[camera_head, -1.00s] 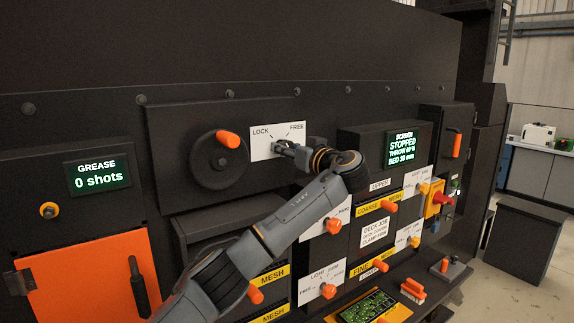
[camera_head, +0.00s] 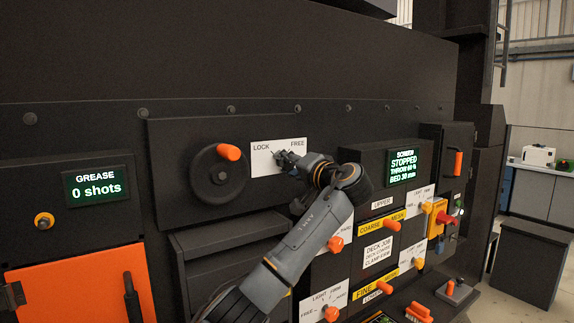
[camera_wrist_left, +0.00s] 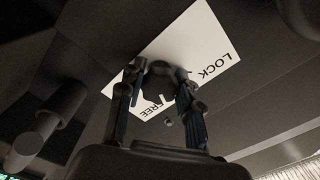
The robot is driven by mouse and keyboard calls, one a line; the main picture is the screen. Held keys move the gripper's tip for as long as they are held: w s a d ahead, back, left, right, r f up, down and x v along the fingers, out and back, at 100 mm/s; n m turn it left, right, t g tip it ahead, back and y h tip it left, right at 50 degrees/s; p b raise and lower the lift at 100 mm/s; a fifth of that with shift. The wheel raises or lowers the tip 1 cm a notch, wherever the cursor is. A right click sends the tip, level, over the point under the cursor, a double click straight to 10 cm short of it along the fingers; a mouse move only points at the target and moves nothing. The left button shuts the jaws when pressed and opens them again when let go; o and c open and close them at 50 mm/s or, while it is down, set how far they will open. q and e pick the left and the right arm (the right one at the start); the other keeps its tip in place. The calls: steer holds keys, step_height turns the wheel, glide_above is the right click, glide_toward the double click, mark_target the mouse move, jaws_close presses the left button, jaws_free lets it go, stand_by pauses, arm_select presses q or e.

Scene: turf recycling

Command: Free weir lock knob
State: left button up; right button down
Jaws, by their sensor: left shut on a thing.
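The white LOCK/FREE plate (camera_head: 262,165) is on the dark panel in the head view, with LOCK at left and FREE at right. In the left wrist view the plate (camera_wrist_left: 205,40) shows turned, with part of FREE covered. My left gripper (camera_head: 284,160) is at the middle of this plate, closed around the weir lock knob. In the wrist view its two fingers (camera_wrist_left: 158,85) stand on either side of the dark knob (camera_wrist_left: 160,68). The fingers hide most of the knob, so I cannot tell its exact pointing. My right gripper is not in view.
A black handwheel with an orange grip (camera_head: 228,153) is just left of the plate. The screen display box (camera_head: 403,166) juts out to the right. Below are orange knobs and yellow mesh labels (camera_head: 377,227). An orange door (camera_head: 85,290) is at lower left.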

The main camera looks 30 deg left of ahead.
arm_select(q)
steer(key=m+p, duration=0.1)
steer(key=m, duration=0.3)
steer(key=shift+m, duration=0.4)
stand_by(0.4)
steer(key=o, duration=1.2)
steer(key=shift+c, duration=0.2)
steer(key=v, duration=1.2)
steer(key=shift+w, duration=0.1)
